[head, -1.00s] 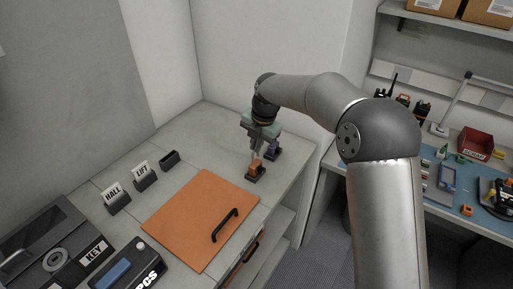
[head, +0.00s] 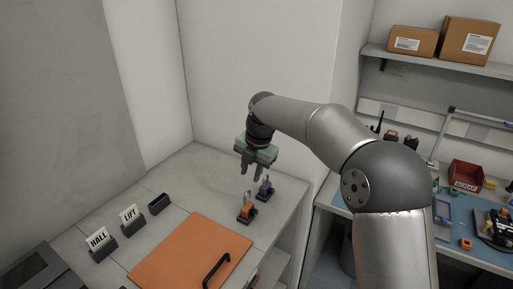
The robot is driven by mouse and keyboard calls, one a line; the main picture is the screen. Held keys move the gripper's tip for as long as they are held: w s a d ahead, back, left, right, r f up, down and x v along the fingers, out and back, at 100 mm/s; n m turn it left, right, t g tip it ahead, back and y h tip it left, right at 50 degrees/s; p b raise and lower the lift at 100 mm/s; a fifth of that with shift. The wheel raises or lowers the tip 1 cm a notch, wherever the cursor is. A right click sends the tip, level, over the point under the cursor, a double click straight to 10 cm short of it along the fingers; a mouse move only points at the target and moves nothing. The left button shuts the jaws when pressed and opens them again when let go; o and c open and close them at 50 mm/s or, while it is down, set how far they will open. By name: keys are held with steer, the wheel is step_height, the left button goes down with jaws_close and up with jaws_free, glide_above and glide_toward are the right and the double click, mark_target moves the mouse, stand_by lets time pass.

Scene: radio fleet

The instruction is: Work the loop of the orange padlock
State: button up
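The orange padlock (head: 246,211) stands on a small dark base near the back right of the grey counter (head: 180,180). Its thin loop sticks up from the body; it is too small to tell whether the loop is open or closed. A purple padlock (head: 265,190) stands on a similar base just behind and to the right. My gripper (head: 250,175) points down above the orange padlock, apart from it. Its two dark fingers are spread with a gap between them, and I see nothing held.
An orange panel with a black handle (head: 216,270) lies in front of the padlocks. HALL (head: 97,240) and LIFT (head: 130,214) card holders and an empty dark holder (head: 159,203) stand at left. A wall is close behind. A workbench with a red bin (head: 465,175) is at right.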

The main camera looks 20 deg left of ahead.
step_height(320, 180, up, 11)
steer(key=d, duration=0.2)
steer(key=shift+s+b, duration=0.25)
steer(key=shift+b, duration=0.1)
steer(key=s+d+f+m+h, duration=0.1)
steer(key=s+d+f+m, duration=0.1)
steer(key=s+d+m, duration=0.45)
steer(key=s+d+f+m, duration=0.2)
steer(key=s+d+m, duration=0.1)
steer(key=d+m, duration=0.55)
steer(key=s+d+f+m+h, duration=0.15)
steer(key=s+d+m, duration=0.3)
steer(key=d, duration=0.45)
steer(key=s+d+f+m, duration=0.5)
steer(key=s+m, duration=0.2)
steer(key=s+d+f+m, duration=0.5)
steer(key=s+m, duration=0.2)
steer(key=s, duration=0.1)
steer(key=shift+s, duration=0.15)
